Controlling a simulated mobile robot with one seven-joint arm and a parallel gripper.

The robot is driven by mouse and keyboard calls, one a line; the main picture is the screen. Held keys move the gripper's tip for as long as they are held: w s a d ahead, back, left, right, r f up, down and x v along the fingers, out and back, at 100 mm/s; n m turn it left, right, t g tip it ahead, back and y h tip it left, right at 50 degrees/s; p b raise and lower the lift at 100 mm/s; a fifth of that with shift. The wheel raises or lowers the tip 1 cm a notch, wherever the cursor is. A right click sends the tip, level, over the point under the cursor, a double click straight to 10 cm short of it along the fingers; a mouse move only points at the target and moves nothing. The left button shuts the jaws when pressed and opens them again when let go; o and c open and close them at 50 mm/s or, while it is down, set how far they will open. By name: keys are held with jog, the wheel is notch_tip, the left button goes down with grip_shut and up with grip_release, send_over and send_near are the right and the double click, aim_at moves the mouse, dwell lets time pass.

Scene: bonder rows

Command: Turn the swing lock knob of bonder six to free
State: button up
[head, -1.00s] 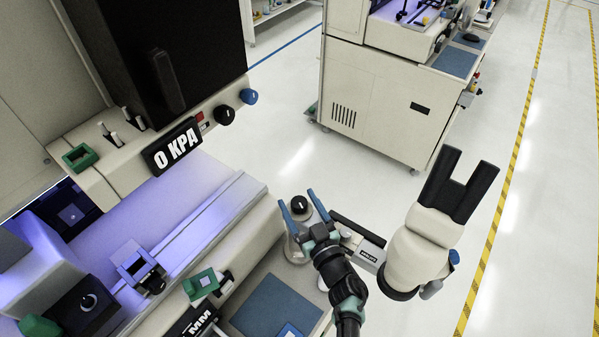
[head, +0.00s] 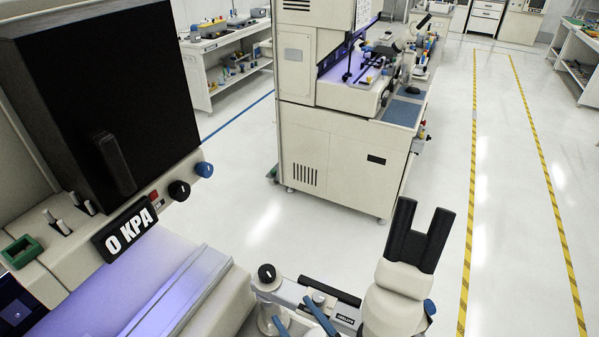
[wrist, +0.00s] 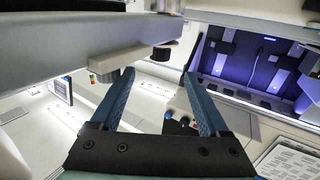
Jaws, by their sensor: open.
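A round black knob (head: 267,273) with a white pointer line sits on top of the pivot of the near bonder's swing arm (head: 290,291). No free mark or bonder number is readable. My gripper (head: 291,311) is open and empty, its blue fingers low in the head view, below and right of the knob and apart from it. In the wrist view, my gripper (wrist: 158,73) has spread fingers under a pale beam. A dark round part (wrist: 163,52) hangs there; I cannot tell whether it is a knob.
The swing arm carries a microscope head (head: 398,290) with dark eyepieces. The near bonder's front has a 0 KPA display (head: 125,228), a black knob (head: 179,190) and a blue knob (head: 204,169). A second bonder (head: 340,160) stands beyond clear floor.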

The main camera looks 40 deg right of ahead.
jog(key=shift+s+a, duration=0.1)
jog(key=shift+s, duration=0.3)
